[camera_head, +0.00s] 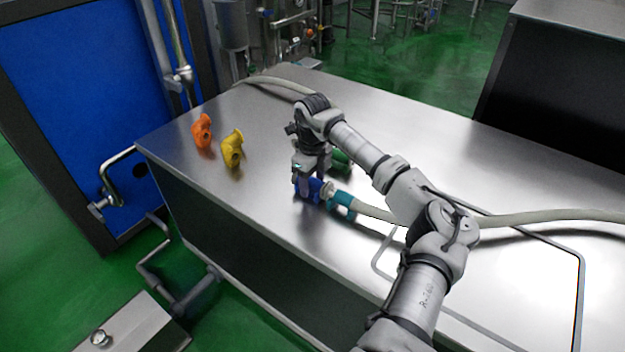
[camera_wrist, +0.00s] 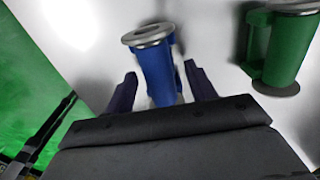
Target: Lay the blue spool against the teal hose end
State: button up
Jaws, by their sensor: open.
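The blue spool (camera_head: 307,190) lies on the steel table near its front edge. In the wrist view the blue spool (camera_wrist: 160,75) has a metal flange at its far end. My gripper (camera_head: 312,182) is low over it, open, with one finger on each side (camera_wrist: 161,88); small gaps show between fingers and spool. The teal hose end (camera_head: 342,204) lies just right of the spool's pale right end in the head view. I cannot tell whether they touch. The teal hose end does not show in the wrist view.
A green spool (camera_head: 341,160) stands close behind my gripper; it also shows in the wrist view (camera_wrist: 283,50). A yellow fitting (camera_head: 232,149) and an orange fitting (camera_head: 202,131) sit to the left. A pale hose (camera_head: 378,212) runs right from the teal end, under my arm.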

notch_tip(320, 180, up, 14)
jog(key=b, duration=0.1)
dwell(0.5)
jog(key=shift+f, duration=0.1)
